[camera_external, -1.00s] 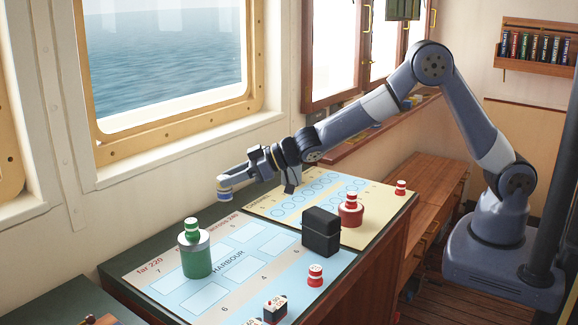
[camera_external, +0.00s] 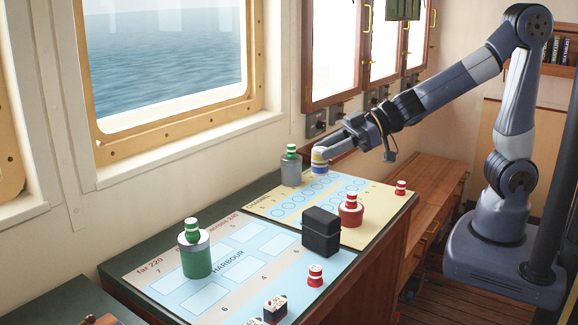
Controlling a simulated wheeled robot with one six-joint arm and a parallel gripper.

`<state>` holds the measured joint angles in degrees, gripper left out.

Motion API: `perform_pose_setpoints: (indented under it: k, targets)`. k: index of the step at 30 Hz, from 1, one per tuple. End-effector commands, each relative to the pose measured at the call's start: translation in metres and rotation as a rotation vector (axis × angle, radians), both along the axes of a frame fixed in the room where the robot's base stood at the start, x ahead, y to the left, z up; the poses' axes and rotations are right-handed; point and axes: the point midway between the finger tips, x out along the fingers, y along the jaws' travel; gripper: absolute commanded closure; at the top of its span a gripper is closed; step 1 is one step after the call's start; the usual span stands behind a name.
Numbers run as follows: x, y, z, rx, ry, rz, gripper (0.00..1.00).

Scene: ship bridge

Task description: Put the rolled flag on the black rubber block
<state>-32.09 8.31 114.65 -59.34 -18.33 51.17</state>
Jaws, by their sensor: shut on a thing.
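The rolled flag (camera_external: 319,166) is a small roll with white, blue and yellow bands. My gripper (camera_external: 321,153) is shut on it and holds it over the far part of the chart table, right of a grey cylinder. The fingers hide part of the roll. The black rubber block (camera_external: 321,236) stands on the near part of the chart, below and in front of my gripper in the picture. Its visible top is bare, and the flag is well apart from it.
A grey cylinder with a green-striped top (camera_external: 291,172) stands close left of the flag. A red piece (camera_external: 350,212) stands beside the block. A green cylinder (camera_external: 196,257) and small red-and-white pieces (camera_external: 315,275) stand on the chart (camera_external: 230,290). The window wall is behind.

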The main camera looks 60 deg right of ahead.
Motion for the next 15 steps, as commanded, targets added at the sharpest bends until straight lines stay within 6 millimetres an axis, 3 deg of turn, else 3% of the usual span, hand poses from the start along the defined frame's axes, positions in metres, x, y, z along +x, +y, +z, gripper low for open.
perform_pose_setpoints:
  k: [4, 15]
  targets:
    - [-0.008, -0.003, -0.009, -0.001, 0.002, 0.006, 0.89]
    - [-0.008, -0.003, -0.061, -0.001, 0.002, 0.006, 0.89]
